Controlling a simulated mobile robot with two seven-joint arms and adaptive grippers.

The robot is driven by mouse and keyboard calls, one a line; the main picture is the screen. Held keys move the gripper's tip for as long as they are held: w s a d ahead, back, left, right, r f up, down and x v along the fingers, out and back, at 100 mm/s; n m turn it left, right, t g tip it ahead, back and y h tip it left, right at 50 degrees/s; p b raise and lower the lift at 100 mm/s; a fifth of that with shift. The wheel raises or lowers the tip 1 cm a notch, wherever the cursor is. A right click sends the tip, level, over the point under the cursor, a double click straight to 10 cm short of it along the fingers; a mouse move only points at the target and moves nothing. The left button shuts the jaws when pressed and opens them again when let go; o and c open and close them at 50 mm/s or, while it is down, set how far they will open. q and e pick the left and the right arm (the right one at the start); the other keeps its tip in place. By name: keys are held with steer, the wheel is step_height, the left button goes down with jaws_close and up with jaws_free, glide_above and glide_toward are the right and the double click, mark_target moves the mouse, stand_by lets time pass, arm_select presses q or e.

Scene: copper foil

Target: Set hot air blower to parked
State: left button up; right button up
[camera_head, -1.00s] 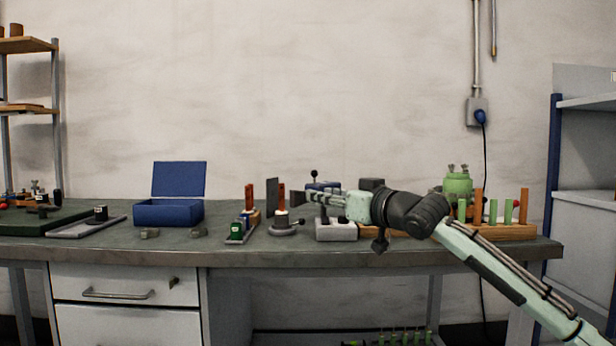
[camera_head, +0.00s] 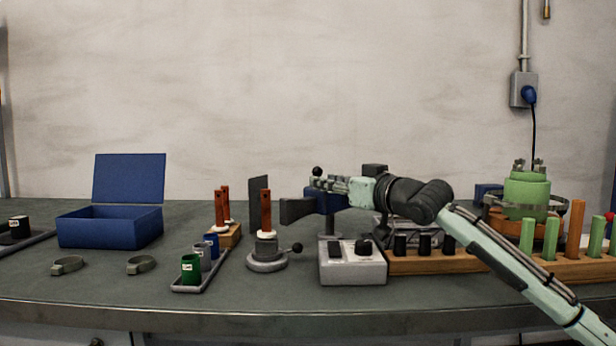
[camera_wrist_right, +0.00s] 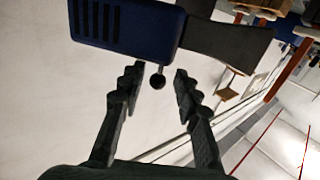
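The hot air blower (camera_head: 324,203) has a blue body and a dark flared nozzle (camera_head: 297,210) pointing left. It stands on a post behind a grey control box (camera_head: 352,265). In the right wrist view its blue body (camera_wrist_right: 125,25) and nozzle (camera_wrist_right: 228,45) fill the top. A small black ball knob (camera_wrist_right: 157,82) sticks out of it; in the head view the knob (camera_head: 317,171) shows above the body. My right gripper (camera_wrist_right: 158,77) is open, its fingertips on either side of the knob, with visible gaps. In the head view my right gripper (camera_head: 322,183) partly covers the blower. My left gripper is not in view.
A round grey stand (camera_head: 267,262) with a red-brown piece and a side lever is left of the control box. A tray (camera_head: 200,284) of small cups and an open blue box (camera_head: 110,228) are farther left. A wooden rack (camera_head: 480,262) and green pot (camera_head: 526,195) are right.

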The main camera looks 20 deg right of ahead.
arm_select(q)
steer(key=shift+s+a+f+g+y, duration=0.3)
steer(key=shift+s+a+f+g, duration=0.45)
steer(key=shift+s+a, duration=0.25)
arm_select(e)
steer(key=x, duration=0.7)
steer(key=shift+w, duration=0.3)
steer(key=shift+a, duration=0.1)
jaws_close()
